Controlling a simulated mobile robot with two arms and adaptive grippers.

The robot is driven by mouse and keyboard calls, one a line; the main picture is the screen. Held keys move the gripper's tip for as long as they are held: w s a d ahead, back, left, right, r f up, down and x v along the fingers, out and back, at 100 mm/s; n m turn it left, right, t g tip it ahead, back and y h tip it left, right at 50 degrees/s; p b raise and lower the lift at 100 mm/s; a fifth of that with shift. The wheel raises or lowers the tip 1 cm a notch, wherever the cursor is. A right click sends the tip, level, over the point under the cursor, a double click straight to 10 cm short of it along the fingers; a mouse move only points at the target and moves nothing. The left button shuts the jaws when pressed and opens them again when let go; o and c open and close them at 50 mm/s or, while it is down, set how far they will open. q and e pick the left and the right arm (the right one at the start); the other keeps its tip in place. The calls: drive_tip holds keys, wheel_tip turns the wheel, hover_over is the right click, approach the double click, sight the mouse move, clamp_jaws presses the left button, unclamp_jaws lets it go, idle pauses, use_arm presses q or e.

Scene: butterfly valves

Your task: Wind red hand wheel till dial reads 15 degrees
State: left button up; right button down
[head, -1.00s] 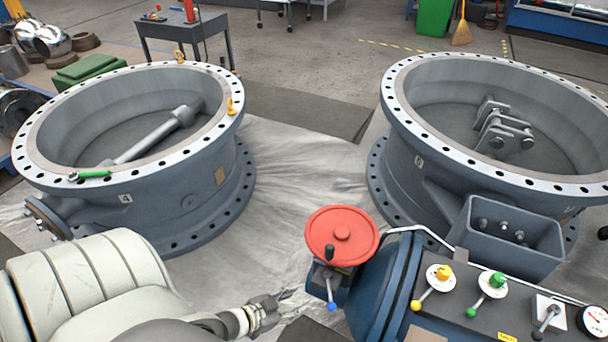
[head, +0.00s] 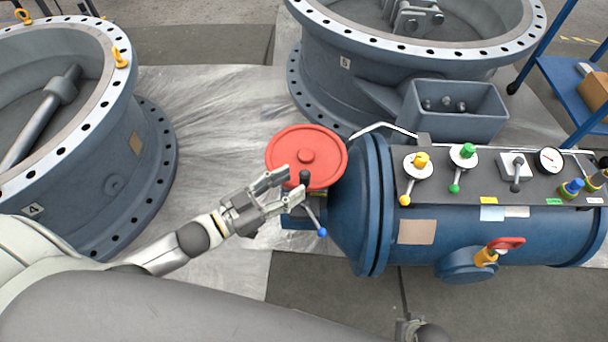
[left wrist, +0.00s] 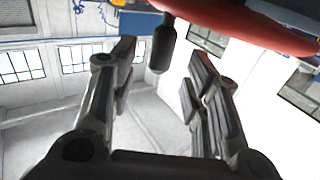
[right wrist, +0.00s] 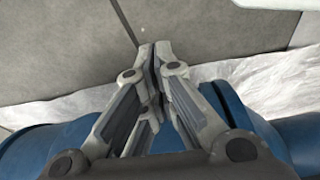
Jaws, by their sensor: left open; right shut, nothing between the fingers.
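The red hand wheel (head: 306,145) sits at the left end of a blue cylindrical unit. Its black crank handle (head: 305,178) stands on the near rim. My left gripper (head: 294,187) is open at the wheel's near edge, its fingertips around the handle's sides. In the left wrist view the handle (left wrist: 161,50) shows between the spread fingers (left wrist: 163,78), with no clear contact, below the red wheel (left wrist: 245,22). A round white dial (head: 550,160) is on the unit's panel; its reading is too small to make out. My right gripper (right wrist: 155,55) is shut and empty over the floor.
A lever with a blue knob (head: 321,232) juts out just below the wheel. The panel carries a yellow-knobbed lever (head: 405,198) and a green-knobbed lever (head: 455,187). Large grey valve bodies stand at left (head: 110,165) and behind (head: 350,75). Sheeting left of the wheel is clear.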

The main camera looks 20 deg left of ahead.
sight(305, 176)
use_arm(q)
drive_tip(key=x, duration=0.4)
drive_tip(key=shift+w+d, duration=0.35)
use_arm(e)
drive_tip(key=shift+w+a+r, duration=0.1)
drive_tip(key=shift+w+r, duration=0.4)
drive_tip(key=shift+r, duration=0.4)
use_arm(q)
drive_tip(key=shift+c, duration=0.2)
clamp_jaws()
use_arm(e)
drive_tip(key=shift+s+f, duration=0.1)
drive_tip(key=shift+s, duration=0.05)
